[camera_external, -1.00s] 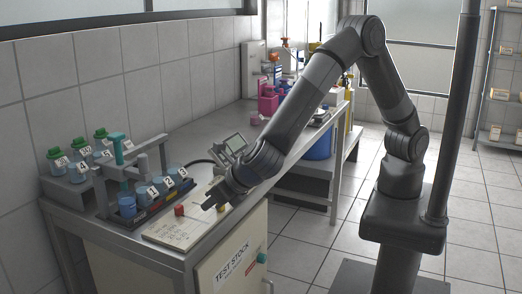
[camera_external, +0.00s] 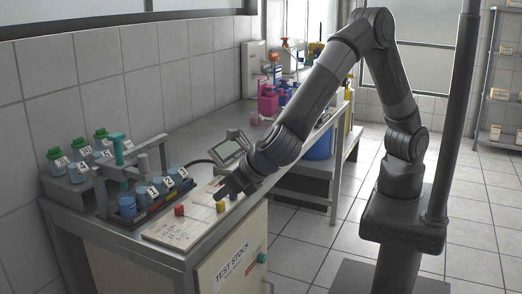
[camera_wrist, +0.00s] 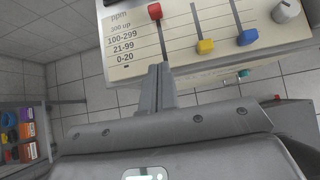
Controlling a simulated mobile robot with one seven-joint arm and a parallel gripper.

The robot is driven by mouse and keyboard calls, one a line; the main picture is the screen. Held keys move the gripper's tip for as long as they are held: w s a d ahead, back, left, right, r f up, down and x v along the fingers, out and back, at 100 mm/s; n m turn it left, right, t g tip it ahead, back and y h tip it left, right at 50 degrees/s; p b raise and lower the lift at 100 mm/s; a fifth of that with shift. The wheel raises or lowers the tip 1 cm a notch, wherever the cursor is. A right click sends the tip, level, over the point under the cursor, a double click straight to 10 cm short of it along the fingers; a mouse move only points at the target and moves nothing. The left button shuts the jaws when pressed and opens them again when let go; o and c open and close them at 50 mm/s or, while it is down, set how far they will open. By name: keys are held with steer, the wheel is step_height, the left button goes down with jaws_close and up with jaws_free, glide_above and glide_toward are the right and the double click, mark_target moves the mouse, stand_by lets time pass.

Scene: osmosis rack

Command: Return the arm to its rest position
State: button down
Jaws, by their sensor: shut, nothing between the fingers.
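My gripper (camera_external: 222,191) is at the end of my dark grey arm, above the front edge of the bench (camera_external: 150,258). In the wrist view its fingers (camera_wrist: 157,70) are closed together with nothing between them. They point at the cream slider panel (camera_wrist: 195,32), which carries a ppm chart. The panel has a red knob (camera_wrist: 155,11), a yellow knob (camera_wrist: 205,46) and a blue knob (camera_wrist: 247,37). In the external view the red knob (camera_external: 179,210) and yellow knob (camera_external: 221,206) show apart from the gripper.
A rack of numbered jars (camera_external: 153,193) stands left of the panel, with green-capped jars (camera_external: 101,140) behind. A small display (camera_external: 229,150) stands behind my gripper. Pink bottles (camera_external: 267,101) are farther back. The floor (camera_external: 330,235) right of the bench is open.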

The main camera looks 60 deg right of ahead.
steer(key=w+d+r+m+g+h, duration=0.1)
steer(key=d+r+m, duration=0.4)
steer(key=d, duration=0.6)
steer(key=w+d+r+m+g+h, duration=0.1)
steer(key=d+r+m, duration=0.2)
steer(key=d+m, duration=0.6)
steer(key=w+d+r+m+g, duration=0.1)
steer(key=d+r+m, duration=0.3)
steer(key=d, duration=0.9)
steer(key=s+d+r+m+y, duration=0.2)
steer(key=s+d+m, duration=1.4)
steer(key=d+m, duration=0.2)
steer(key=shift+s, duration=0.15)
